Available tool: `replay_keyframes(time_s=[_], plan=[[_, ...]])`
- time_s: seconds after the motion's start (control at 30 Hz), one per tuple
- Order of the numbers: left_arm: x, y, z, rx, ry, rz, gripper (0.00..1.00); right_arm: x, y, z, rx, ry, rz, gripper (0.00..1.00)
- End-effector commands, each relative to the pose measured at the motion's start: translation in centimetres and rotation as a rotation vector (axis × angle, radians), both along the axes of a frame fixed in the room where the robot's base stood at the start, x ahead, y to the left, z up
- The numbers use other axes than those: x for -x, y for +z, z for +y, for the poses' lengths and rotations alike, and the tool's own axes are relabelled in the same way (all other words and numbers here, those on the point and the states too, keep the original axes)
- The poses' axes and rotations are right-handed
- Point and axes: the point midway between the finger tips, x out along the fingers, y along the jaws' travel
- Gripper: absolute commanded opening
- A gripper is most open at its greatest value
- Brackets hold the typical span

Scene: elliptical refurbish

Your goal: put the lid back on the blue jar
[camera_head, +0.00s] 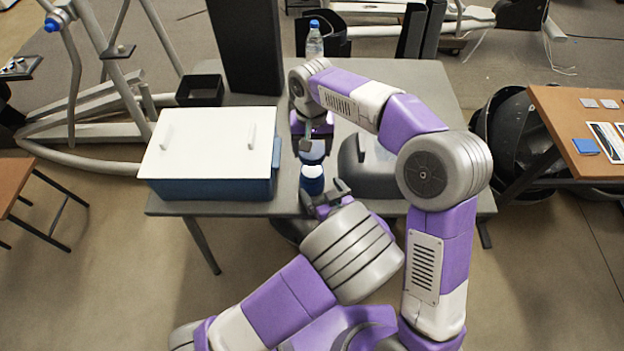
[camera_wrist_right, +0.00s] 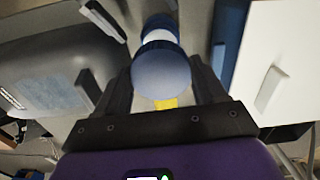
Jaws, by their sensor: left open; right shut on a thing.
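The blue jar (camera_head: 312,186) stands near the front edge of the grey table, right of the blue box, with a pale band at its top. My right gripper (camera_head: 313,146) is above it, shut on the rounded blue lid (camera_head: 314,157). In the right wrist view the lid (camera_wrist_right: 160,72) sits between the fingers, with the jar (camera_wrist_right: 160,22) partly hidden behind it. The lid is over the jar; I cannot tell whether they touch. My left gripper (camera_head: 325,197) is open beside the jar at its lower right, low near the table edge.
A blue box (camera_head: 215,188) with a white cover (camera_head: 210,142) stands close on the left. A grey rounded machine (camera_head: 372,165) is close on the right, partly hidden by my right arm. A water bottle (camera_head: 314,40) and a black open box (camera_head: 200,90) are at the back.

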Motion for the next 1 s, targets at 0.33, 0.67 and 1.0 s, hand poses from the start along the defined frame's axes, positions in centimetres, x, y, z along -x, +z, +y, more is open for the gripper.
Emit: replay_keyframes(time_s=[0.33,0.67,1.0], plan=[[-4.7,-2.1,2.0,0.000,0.001,0.000,0.94,0.0,0.0,0.0,0.000,0.000,0.000,0.41],[-5.6,-2.5,2.3,0.000,-0.001,0.000,0.94,0.0,0.0,0.0,0.000,0.000,0.000,0.41],[-5.6,-2.5,2.3,0.000,-0.001,0.000,0.63,0.0,0.0,0.0,0.000,0.000,0.000,0.41]])
